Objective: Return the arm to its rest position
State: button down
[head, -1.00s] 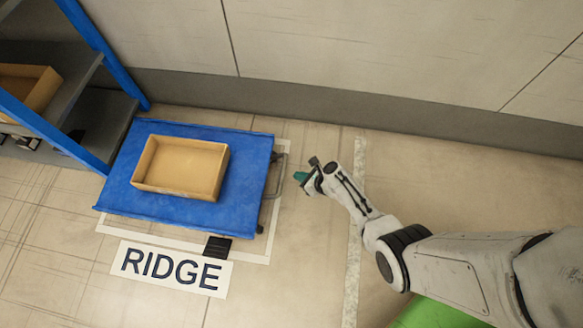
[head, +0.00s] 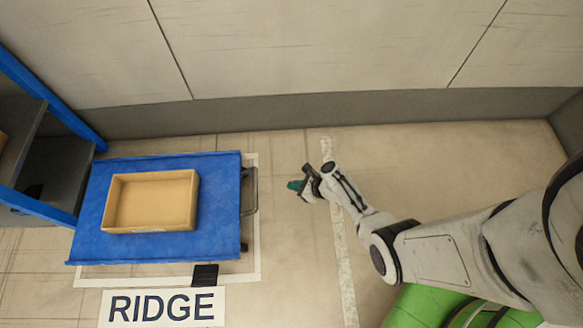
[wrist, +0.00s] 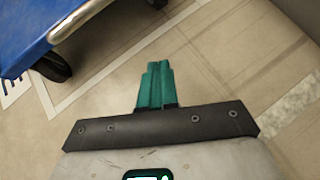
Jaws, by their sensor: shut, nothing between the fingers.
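My gripper (head: 294,185) is at the end of my outstretched arm, over bare floor to the right of a blue cart. In the wrist view its teal fingers (wrist: 154,84) are together with nothing between them. It is apart from the cart and its handle. The arm reaches in from the right side of the head view.
A tan crate (head: 152,229) lies on the blue cart (head: 220,215), inside a white floor outline. A grey handle (head: 253,190) sticks out towards my gripper. A RIDGE sign (head: 162,307) is in front. A blue-framed shelf (head: 45,95) stands left; a wall (head: 320,50) runs behind.

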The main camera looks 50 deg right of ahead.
dwell(0.4)
jog(key=s+a+r+n+g+y, duration=0.1)
jog(key=s+a+r+n+g, duration=0.25)
jog(key=n, duration=0.65)
jog(key=s+a+r+n+g+y, duration=0.15)
jog(key=a+r+n, duration=0.25)
jog(key=r+n, duration=0.45)
jog(key=s+r+n+g+h, duration=0.45)
jog(key=s+r+n, duration=0.55)
jog(key=r+n, duration=0.45)
notch_tip(320, 180, up, 32)
jog(key=p, duration=3.1)
jog(key=shift+s+d+t, duration=0.15)
jog(key=shift+d+t, duration=0.2)
